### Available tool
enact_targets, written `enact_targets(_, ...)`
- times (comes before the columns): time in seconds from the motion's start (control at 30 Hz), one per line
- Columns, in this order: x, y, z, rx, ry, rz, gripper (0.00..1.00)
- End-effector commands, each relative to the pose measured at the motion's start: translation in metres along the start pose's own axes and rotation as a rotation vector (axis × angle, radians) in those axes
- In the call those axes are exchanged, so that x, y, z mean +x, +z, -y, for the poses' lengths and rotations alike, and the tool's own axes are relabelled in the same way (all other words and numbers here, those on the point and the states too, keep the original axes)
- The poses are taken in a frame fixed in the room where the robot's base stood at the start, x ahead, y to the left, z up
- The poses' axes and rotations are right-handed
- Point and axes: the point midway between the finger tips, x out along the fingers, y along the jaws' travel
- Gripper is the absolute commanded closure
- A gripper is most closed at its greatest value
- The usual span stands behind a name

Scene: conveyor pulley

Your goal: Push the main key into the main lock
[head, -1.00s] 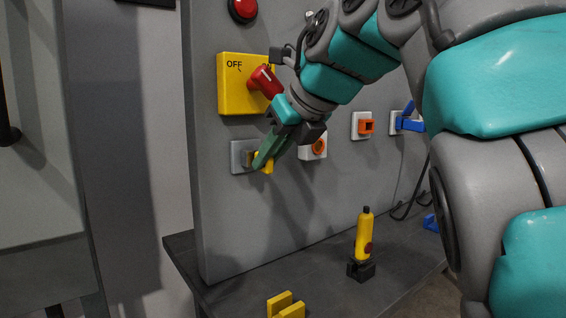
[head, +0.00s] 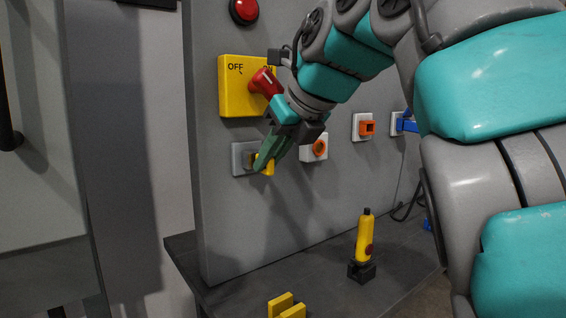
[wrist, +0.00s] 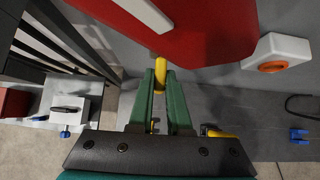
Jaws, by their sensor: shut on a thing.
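The main key, a yellow piece (head: 266,167), is held between the green fingertips of my gripper (head: 262,160). In the wrist view the yellow key (wrist: 160,72) shows between the finger ends of my gripper (wrist: 158,98). The main lock appears to be the grey plate with a brass-coloured cylinder (head: 240,159) on the panel, under the yellow switch box. The key is right at the lock's front. My fingers hide part of the contact, so I cannot tell how deep it sits.
The yellow box with a red OFF/ON handle (head: 262,84) is just above my gripper. A white block with an orange ring (head: 317,149) is close on the right. A yellow tester-like tool (head: 364,240) stands on the dark ledge (head: 325,272). A red button (head: 243,10) is higher up.

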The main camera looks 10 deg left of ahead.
Motion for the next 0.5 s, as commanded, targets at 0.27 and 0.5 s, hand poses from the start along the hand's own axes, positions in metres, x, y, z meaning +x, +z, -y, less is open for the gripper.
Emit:
enact_targets(0.27, 0.0012, -0.0017, 0.0008, 0.015, -0.015, -0.042, 1.0)
enact_targets(0.5, 0.0022, -0.0029, 0.0008, 0.017, -0.015, -0.045, 1.0)
